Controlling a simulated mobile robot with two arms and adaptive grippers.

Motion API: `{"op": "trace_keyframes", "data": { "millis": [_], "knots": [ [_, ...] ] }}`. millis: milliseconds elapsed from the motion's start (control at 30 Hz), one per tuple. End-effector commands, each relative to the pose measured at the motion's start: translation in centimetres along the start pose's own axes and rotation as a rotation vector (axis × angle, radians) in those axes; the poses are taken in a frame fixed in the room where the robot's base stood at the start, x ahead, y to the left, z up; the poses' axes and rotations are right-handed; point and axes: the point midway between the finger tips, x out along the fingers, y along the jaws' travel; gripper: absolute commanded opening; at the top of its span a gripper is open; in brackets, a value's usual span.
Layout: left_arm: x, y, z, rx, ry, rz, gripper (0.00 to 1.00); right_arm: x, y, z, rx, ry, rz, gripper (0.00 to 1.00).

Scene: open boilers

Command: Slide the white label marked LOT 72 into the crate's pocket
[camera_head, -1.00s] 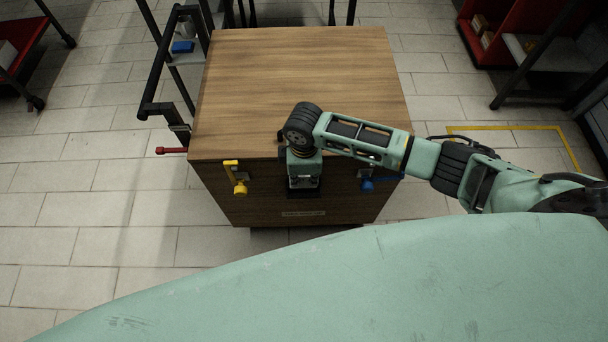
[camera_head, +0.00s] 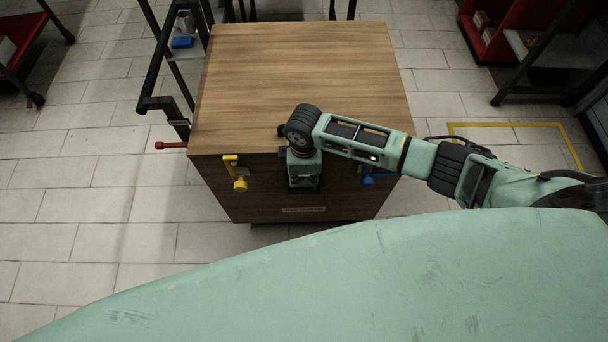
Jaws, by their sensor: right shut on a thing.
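The wooden crate (camera_head: 300,75) stands in front of me with a bare top. On its front face, low down, is a pale narrow strip (camera_head: 303,210); I cannot tell whether it is the pocket or a marking. My right gripper (camera_head: 305,187) is at the crate's front face, between the yellow and blue fittings, pointing down. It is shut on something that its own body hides. The white label marked LOT 72 cannot be made out. My left gripper is out of view.
A yellow latch (camera_head: 239,184) and a blue latch (camera_head: 369,180) sit on the crate's front, either side of my right gripper. A red-tipped lever (camera_head: 171,146) sticks out at the left. A black-framed rack (camera_head: 158,85) stands there. Tiled floor lies open left.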

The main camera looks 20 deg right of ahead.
Motion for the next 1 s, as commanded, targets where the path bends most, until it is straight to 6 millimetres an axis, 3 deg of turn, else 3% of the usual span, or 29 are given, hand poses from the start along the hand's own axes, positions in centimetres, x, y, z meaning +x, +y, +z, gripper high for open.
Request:
{"op": "trace_keyframes", "data": {
  "millis": [633, 700, 900, 1000],
  "knots": [
    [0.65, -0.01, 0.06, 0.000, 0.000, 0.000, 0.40, 1.14, 0.19, 0.19, 0.003, -0.003, 0.003, 0.00],
    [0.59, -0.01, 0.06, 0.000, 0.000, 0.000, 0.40, 1.08, 0.21, 0.21, 0.003, -0.003, 0.004, 0.11],
    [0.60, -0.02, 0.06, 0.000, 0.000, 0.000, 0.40, 1.09, 0.28, 0.27, 0.004, -0.004, 0.005, 0.28],
    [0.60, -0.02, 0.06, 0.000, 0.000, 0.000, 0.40, 1.07, 0.36, 0.29, 0.005, -0.004, 0.006, 0.28]
  ]
}}
